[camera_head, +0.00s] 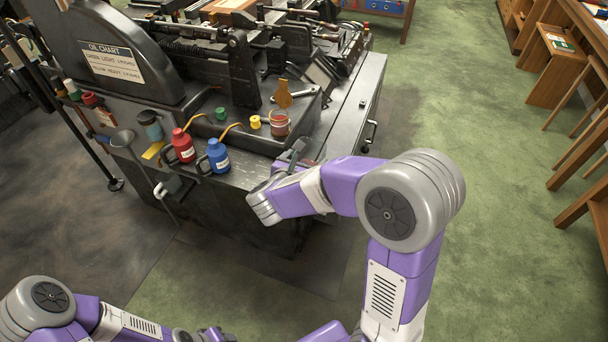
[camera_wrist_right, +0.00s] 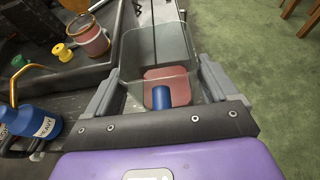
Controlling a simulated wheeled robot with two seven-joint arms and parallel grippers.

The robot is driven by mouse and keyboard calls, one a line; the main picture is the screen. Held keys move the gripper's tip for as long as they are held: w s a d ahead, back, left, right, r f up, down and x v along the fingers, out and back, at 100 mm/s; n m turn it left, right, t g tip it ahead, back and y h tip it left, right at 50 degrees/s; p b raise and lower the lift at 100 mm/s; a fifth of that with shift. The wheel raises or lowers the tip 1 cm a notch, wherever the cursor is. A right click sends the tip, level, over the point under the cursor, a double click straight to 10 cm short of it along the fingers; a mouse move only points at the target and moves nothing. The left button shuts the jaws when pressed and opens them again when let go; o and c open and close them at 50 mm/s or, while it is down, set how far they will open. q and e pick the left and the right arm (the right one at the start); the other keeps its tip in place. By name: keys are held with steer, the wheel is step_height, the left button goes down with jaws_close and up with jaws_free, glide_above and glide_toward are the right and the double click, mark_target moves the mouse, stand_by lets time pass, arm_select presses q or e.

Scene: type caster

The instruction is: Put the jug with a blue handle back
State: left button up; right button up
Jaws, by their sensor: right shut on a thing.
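My right gripper (camera_wrist_right: 160,92) is shut on a clear, open-topped jug (camera_wrist_right: 140,50), with one finger on each side. A blue handle (camera_wrist_right: 162,97) and a reddish patch show between the fingers. In the head view the right gripper (camera_head: 302,157) is at the machine's front edge, and the jug there is small and mostly hidden by my wrist. I cannot tell whether the jug touches the surface. My left gripper (camera_head: 215,335) is partly in view at the bottom edge of the head view, too cut off to read.
A blue oil can (camera_head: 218,157) and a red oil can (camera_head: 183,148) stand left of my right gripper on the machine ledge (camera_head: 245,175). A reddish pot (camera_head: 280,122), a yellow spool (camera_head: 255,122) and a green spool (camera_head: 221,113) are behind. Green floor (camera_head: 460,110) is open at right.

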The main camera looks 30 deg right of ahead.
steer(key=shift+w+f+b, duration=0.1)
steer(key=shift+f+b, duration=0.55)
steer(key=shift+f, duration=1.3)
steer(key=shift+f+b, duration=0.2)
steer(key=shift+b, duration=0.1)
steer(key=o, duration=1)
steer(key=shift+o, duration=0.2)
steer(key=shift+a+r+p, duration=0.15)
steer(key=shift+r+p, duration=0.25)
steer(key=shift+p, duration=0.05)
steer(key=p+v, duration=0.2)
steer(key=v, duration=0.9)
steer(key=shift+s+a, duration=0.2)
steer(key=shift+s, duration=0.15)
